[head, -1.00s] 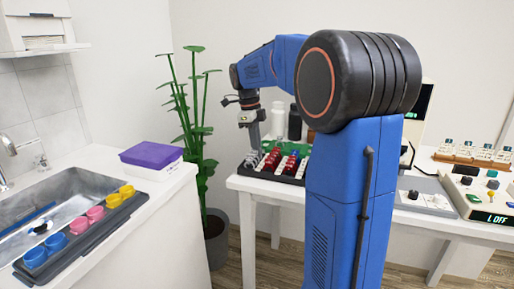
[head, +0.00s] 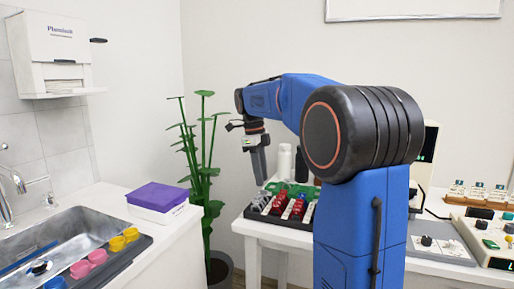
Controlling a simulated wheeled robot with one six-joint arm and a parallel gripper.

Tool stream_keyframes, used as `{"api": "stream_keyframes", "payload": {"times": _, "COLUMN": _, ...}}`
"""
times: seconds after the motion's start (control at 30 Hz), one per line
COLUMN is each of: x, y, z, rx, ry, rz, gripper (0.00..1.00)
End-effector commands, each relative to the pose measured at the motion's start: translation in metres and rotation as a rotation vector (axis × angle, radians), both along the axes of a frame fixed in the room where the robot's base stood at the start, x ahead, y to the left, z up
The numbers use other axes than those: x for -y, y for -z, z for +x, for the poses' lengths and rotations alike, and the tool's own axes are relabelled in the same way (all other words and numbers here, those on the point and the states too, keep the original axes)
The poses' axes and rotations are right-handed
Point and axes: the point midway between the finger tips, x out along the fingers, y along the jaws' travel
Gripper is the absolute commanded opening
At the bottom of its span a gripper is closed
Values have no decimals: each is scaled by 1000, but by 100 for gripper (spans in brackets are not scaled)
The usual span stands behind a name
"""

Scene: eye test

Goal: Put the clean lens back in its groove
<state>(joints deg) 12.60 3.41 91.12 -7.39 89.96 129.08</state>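My gripper (head: 263,183) points down over the left end of a black lens case (head: 277,219) on the white table. Its grey fingers look close together from this side. I cannot tell whether they are shut or hold a lens. In the case stand clear or grey lenses (head: 262,201) at the left, red lenses (head: 280,203) in the middle and a few pale and dark ones to the right. A green area (head: 296,188) lies behind them. My arm hides the case's right side. Single grooves are too small to make out.
Pale and dark bottles (head: 284,162) stand behind the case. A plant (head: 205,170) is left of the table. Farther left are a purple-lidded box (head: 157,196) and a sink with coloured cups (head: 98,256). Instruments (head: 441,242) fill the table's right side.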

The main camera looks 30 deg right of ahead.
Motion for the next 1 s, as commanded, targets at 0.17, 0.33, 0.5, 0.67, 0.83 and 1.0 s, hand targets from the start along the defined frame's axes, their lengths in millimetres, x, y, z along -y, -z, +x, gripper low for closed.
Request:
{"api": "stream_keyframes", "payload": {"times": 0.17, "x": -4, "y": -37, "z": 5, "rx": 3, "ry": -1, "rz": 0, "gripper": 27}}
{"api": "stream_keyframes", "payload": {"times": 0.33, "x": -8, "y": -69, "z": 8, "rx": 2, "ry": 0, "rz": -1, "gripper": 27}}
{"api": "stream_keyframes", "payload": {"times": 0.5, "x": -10, "y": -94, "z": 11, "rx": 1, "ry": 0, "rz": 0, "gripper": 27}}
{"api": "stream_keyframes", "payload": {"times": 0.67, "x": -11, "y": -107, "z": 12, "rx": 1, "ry": 0, "rz": -1, "gripper": 27}}
{"api": "stream_keyframes", "payload": {"times": 0.83, "x": -12, "y": -111, "z": 12, "rx": 0, "ry": 0, "rz": 0, "gripper": 27}}
{"api": "stream_keyframes", "payload": {"times": 1.0, "x": -12, "y": -110, "z": 12, "rx": 0, "ry": 0, "rz": 0, "gripper": 27}}
